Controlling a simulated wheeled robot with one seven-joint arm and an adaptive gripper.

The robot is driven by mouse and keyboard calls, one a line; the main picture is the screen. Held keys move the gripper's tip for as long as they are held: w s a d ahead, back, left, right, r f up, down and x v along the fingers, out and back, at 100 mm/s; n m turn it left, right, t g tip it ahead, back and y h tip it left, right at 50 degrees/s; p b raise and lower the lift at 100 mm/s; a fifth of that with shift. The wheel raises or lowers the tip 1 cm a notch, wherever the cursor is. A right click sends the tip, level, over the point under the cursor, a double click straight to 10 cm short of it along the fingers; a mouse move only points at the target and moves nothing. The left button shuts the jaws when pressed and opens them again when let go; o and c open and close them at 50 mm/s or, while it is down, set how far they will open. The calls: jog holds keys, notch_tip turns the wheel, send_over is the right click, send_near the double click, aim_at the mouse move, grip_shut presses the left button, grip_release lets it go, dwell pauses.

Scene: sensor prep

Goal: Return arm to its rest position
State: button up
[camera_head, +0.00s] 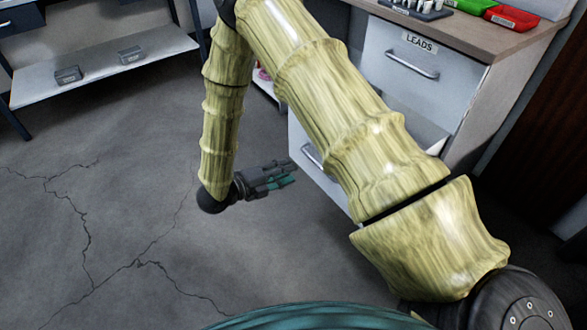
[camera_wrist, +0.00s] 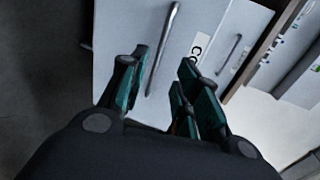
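My arm (camera_head: 325,95) is bent, with its upper part crossing the head view and its forearm (camera_head: 222,120) hanging down on the left. My gripper (camera_head: 285,174) is low over the floor, pointing right toward the drawer cabinet. In the wrist view, my gripper (camera_wrist: 163,68) has its dark green-padded fingers apart, with nothing between them. A pale drawer front with a handle (camera_wrist: 162,50) is beyond the fingers. I cannot tell the exact gap between them.
The cabinet's LEADS drawer (camera_head: 418,75) is closed. A lower drawer (camera_head: 318,186) appears pulled out, partly hidden by my arm. Green (camera_head: 475,5) and red (camera_head: 511,18) trays sit on the countertop (camera_head: 470,36). A low shelf (camera_head: 105,72) stands left. Cracked floor (camera_head: 110,200) is clear.

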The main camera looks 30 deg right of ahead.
jog(key=shift+a, duration=0.25)
dwell(0.4)
jog(key=s+a+f+n+t+y, duration=0.1)
jog(key=s+f+n+t+y, duration=0.25)
jog(key=f+n, duration=0.5)
jog(key=s+a+f+n+t+y, duration=0.1)
jog(key=s+f+n+t+y, duration=0.15)
jog(key=f+n+y, duration=0.45)
jog(key=s+a+f+n+g+y, duration=0.2)
jog(key=s+n, duration=0.4)
jog(key=s, duration=0.2)
jog(key=s+a+f+n+g+y, duration=0.2)
jog(key=s+n+g, duration=0.1)
jog(key=s+n, duration=0.5)
jog(key=s+a+f+n+g+y, duration=0.1)
jog(key=s+a+f+n+g, duration=0.1)
jog(key=s+n, duration=0.5)
notch_tip(320, 180, up, 27)
jog(key=s+m+p, duration=0.1)
jog(key=p, duration=2.6)
jog(key=shift+s+f+m, duration=0.15)
jog(key=shift+s+m, duration=0.2)
jog(key=shift+d, duration=0.1)
